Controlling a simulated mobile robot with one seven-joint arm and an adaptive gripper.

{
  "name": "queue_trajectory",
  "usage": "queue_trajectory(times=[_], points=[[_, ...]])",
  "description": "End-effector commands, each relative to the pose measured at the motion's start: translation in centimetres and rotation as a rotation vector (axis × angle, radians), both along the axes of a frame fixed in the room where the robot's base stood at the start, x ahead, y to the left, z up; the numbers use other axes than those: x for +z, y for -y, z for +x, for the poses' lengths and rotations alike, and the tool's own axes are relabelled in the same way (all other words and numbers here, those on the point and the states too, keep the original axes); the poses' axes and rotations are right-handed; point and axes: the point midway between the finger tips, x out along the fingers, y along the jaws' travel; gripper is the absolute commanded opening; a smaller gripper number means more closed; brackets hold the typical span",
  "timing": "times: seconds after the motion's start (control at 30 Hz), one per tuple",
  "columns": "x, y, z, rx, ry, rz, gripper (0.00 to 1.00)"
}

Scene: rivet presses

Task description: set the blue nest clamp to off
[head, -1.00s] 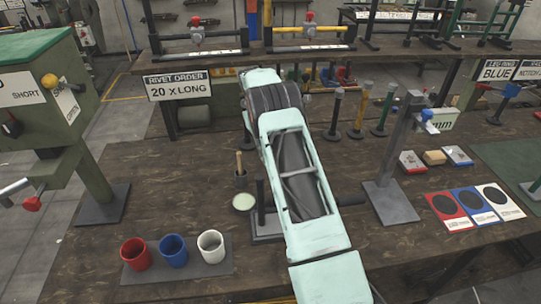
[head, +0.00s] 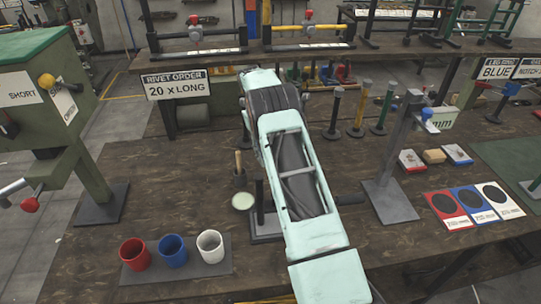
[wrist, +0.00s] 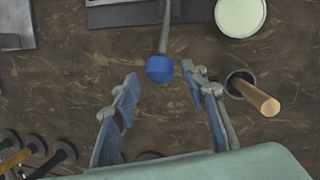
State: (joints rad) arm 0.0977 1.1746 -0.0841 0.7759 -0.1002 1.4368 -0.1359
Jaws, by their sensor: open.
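A blue knob (wrist: 160,69) on the end of a grey lever (wrist: 165,25) shows in the wrist view. I take it to be the blue nest clamp's handle. My gripper (wrist: 159,77) is open, with the knob between and just ahead of its two fingertips. I see no clear contact. In the head view my arm covers this knob and my gripper. The fixture's dark base (head: 266,236) and upright post (head: 259,203) show just left of my arm.
A wooden-handled tool in a round holder (wrist: 256,95) stands close beside my right finger. A pale round disc (head: 243,201) is near the fixture. Red, blue and white cups (head: 210,246) stand front left.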

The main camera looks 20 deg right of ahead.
Motion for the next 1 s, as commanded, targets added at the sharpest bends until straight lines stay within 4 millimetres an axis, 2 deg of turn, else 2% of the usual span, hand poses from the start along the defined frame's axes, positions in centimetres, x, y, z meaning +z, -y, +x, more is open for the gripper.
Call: queue_trajectory(times=[0.13,0.4,0.6,1.0], points=[[0.9,-0.2,0.3,0.0,0.002,0.0,0.4],[4.9,-0.7,1.4,0.0,0.004,-0.001,0.4],[6.5,-0.9,1.8,0.0,0.003,-0.001,0.4],[7.2,-1.0,1.9,-0.001,0.001,-0.001,0.4]])
